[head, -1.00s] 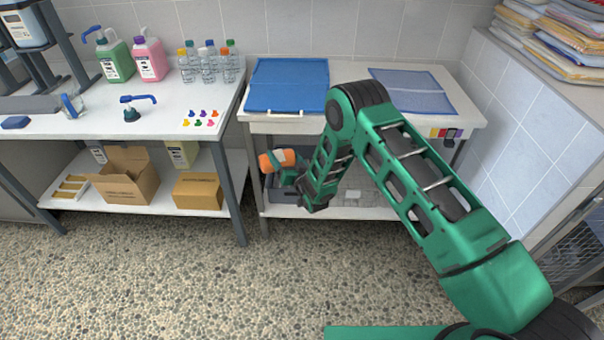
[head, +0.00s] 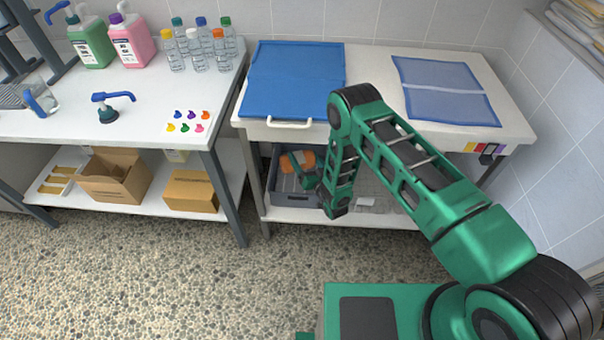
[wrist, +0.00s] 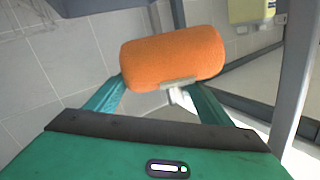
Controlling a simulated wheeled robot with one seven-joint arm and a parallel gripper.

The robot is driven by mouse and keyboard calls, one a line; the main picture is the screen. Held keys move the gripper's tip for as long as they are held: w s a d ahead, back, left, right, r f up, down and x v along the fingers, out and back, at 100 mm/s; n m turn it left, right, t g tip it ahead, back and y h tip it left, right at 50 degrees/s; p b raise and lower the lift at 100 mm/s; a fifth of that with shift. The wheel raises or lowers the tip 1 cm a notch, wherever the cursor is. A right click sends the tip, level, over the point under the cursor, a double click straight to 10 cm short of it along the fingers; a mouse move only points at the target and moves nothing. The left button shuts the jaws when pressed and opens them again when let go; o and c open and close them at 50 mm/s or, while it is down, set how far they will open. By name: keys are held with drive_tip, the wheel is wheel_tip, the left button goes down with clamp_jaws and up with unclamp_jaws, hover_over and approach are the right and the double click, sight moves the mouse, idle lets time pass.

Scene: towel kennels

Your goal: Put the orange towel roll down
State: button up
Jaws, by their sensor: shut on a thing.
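The orange towel roll (head: 297,160) is a short, fuzzy cylinder. My gripper (head: 300,175) is shut on it under the right-hand tabletop, partly hidden by my arm in the head view. In the wrist view the roll (wrist: 172,50) lies crosswise at the ends of the two green fingers (wrist: 160,95). A dark grey crate (head: 292,199) stands on the lower shelf, and the roll appears over or inside it. I cannot tell whether the roll touches the crate's floor.
A table leg (head: 261,185) stands left of the crate. Cardboard boxes (head: 192,191) sit on the neighbouring shelf. The speckled floor in front is clear.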

drive_tip(key=f, duration=0.4)
drive_tip(key=shift+w+d+f, duration=0.2)
drive_tip(key=shift+d+f, duration=0.05)
drive_tip(key=shift+f, duration=2.8)
drive_tip(key=shift+f, duration=0.6)
drive_tip(key=o, duration=1.4)
drive_tip(key=shift+c, duration=0.2)
drive_tip(key=shift+r, duration=0.1)
drive_tip(key=r+v, duration=0.1)
drive_tip(key=v, duration=1.1)
drive_tip(key=shift+s, duration=0.1)
